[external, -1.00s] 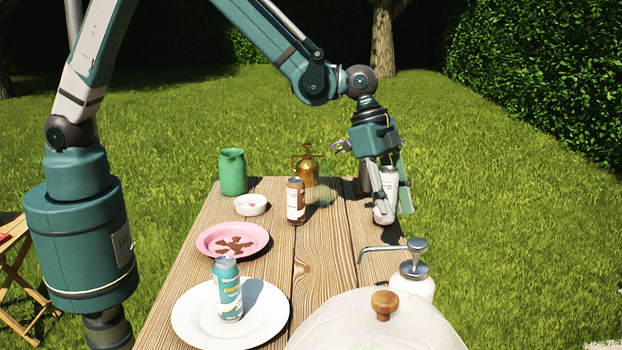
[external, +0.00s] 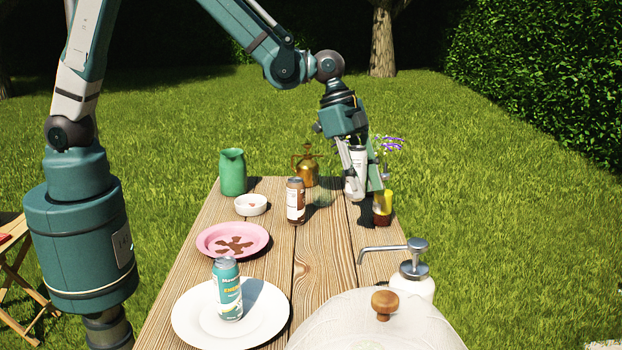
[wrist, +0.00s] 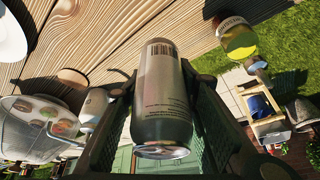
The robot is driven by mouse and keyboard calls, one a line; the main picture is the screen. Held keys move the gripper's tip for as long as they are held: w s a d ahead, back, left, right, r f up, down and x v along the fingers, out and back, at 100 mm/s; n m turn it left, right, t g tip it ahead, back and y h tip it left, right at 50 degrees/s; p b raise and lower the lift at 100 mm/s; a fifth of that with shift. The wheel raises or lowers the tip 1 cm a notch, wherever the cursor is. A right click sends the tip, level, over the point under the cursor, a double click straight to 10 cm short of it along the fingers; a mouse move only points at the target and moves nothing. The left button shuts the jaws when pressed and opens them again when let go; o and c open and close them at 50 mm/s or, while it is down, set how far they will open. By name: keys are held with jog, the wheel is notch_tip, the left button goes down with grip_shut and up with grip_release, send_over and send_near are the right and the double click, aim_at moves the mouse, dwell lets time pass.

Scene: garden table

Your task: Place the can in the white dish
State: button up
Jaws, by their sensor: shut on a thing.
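My gripper (external: 362,172) is shut on a white and grey can (external: 355,168) and holds it above the right side of the table. In the wrist view the can (wrist: 161,95) lies between my two fingers, with its barcode side showing. A small white dish (external: 251,205) stands at the table's left, with something small and brown inside. A large white plate (external: 188,318) at the near left bears a teal can (external: 228,290), upright. A brown and white can (external: 296,203) stands upright between the white dish and my gripper.
A pink plate (external: 211,249) with brown pieces lies in front of the white dish. A green pitcher (external: 232,172) and brass watering can (external: 306,167) stand behind.

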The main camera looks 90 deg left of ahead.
jog(key=s+a+r+n, duration=0.2)
jog(key=s+a+r, duration=0.1)
jog(key=s+a, duration=1)
jog(key=n+t+y, duration=0.1)
send_over(253, 214)
jog(key=f, duration=0.1)
jog(key=shift+a, duration=0.25)
jog(key=shift+f+b, duration=0.95)
jog(key=shift+f, duration=2)
jog(key=shift+f+b, duration=0.6)
jog(key=shift+f, duration=1.5)
jog(key=shift+f+b, duration=0.6)
